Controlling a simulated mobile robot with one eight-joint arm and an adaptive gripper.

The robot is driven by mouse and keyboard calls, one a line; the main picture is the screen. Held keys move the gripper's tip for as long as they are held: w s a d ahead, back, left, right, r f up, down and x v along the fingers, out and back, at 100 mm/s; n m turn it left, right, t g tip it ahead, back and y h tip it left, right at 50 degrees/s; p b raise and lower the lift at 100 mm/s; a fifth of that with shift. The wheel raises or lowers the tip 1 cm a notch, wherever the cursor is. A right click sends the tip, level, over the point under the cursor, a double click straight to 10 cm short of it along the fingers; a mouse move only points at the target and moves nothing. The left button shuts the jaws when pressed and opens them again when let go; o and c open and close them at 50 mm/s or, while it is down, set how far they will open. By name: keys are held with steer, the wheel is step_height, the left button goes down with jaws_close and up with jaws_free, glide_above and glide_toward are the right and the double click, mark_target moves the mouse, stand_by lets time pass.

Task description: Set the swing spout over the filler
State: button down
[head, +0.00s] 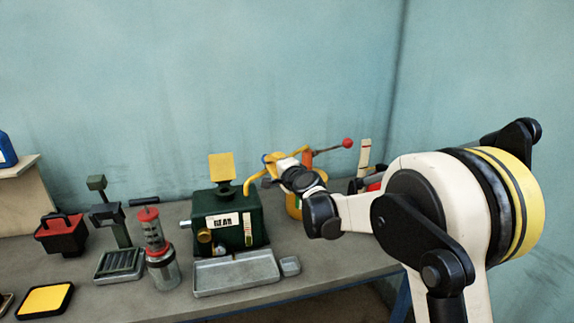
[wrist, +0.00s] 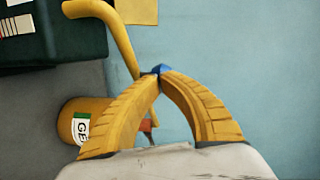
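The swing spout (head: 250,184) is a bent yellow tube. Its down-turned end is near the right part of the green tank's top, right of the filler (head: 225,188). The filler's yellow flap (head: 221,166) stands up. In the wrist view the spout (wrist: 123,35) runs behind my fingertips, with its bent end by the dark tank (wrist: 75,35). My gripper (head: 268,161) is beside the spout above the yellow-orange container (head: 293,207). In the wrist view my gripper's (wrist: 160,73) yellow fingers come together at blue tips. I see nothing clearly held between them; contact with the tube is unclear.
A grey tray (head: 236,275) lies before the tank. A red-topped clear canister (head: 152,230), a green stand (head: 115,225) and a red-black caddy (head: 62,235) stand left. A red-ball lever (head: 347,143) rises behind my gripper. The wall is close behind the bench.

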steer(key=w+a+p, duration=0.1)
steer(key=w+a, duration=0.5)
steer(key=a, duration=0.1)
steer(key=shift+w, duration=0.3)
steer(key=shift+a, duration=0.1)
steer(key=s+a+r+p, duration=0.2)
steer(key=s, duration=1)
steer(key=shift+s+p, duration=0.3)
steer(key=shift+s, duration=0.1)
steer(key=shift+d, duration=0.1)
